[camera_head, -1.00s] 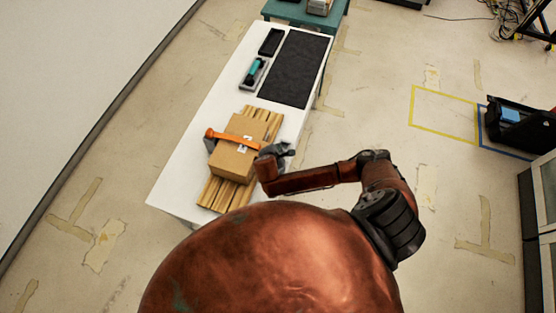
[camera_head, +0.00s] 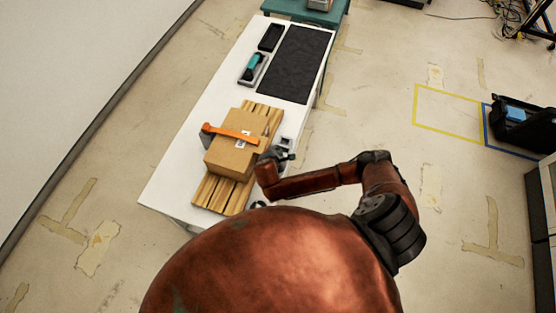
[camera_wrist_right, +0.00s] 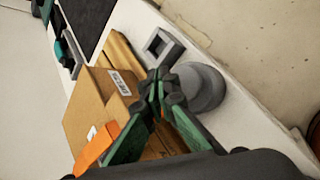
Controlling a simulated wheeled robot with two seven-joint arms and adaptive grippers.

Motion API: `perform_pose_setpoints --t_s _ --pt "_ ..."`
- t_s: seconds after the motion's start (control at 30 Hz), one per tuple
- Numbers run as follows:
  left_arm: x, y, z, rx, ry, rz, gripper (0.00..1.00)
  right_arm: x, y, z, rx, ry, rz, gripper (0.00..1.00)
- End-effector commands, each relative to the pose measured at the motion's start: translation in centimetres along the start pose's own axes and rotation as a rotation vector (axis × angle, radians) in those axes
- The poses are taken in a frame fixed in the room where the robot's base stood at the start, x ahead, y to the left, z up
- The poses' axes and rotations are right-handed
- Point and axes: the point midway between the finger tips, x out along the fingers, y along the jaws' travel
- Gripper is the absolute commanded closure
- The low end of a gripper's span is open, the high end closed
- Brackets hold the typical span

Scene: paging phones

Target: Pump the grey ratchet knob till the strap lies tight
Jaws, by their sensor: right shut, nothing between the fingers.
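A cardboard box (camera_head: 231,158) sits on a wooden slatted pallet (camera_head: 216,195), with an orange strap (camera_head: 236,134) across its top. The strap's left end stands out past the box edge; its slack is hard to judge. The grey ratchet knob (camera_wrist_right: 207,88) is round and stands beside the box and pallet in the right wrist view, next to a grey square frame (camera_wrist_right: 162,47). My right gripper (camera_head: 284,156) is at the box's right side. Its fingers (camera_wrist_right: 160,82) are shut and empty, with tips just left of the knob; contact cannot be told. My left gripper is out of view.
The white table (camera_head: 187,160) has bare room left of the pallet. A black mat (camera_head: 295,65), a dark tray (camera_head: 271,38) and a teal-handled tool (camera_head: 252,66) lie at its far end.

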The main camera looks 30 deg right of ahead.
Motion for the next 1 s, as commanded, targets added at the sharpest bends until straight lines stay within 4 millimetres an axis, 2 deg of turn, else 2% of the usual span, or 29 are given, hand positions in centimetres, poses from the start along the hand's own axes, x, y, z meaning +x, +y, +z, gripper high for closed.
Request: perform_pose_setpoints --t_s 0.2,1.0 --pt "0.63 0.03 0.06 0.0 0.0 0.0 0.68 0.95 -0.59 -0.68 0.002 0.0 0.001 1.0" --pt "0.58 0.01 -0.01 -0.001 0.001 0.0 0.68 0.94 -0.59 -0.7 0.002 0.0 0.001 1.0"
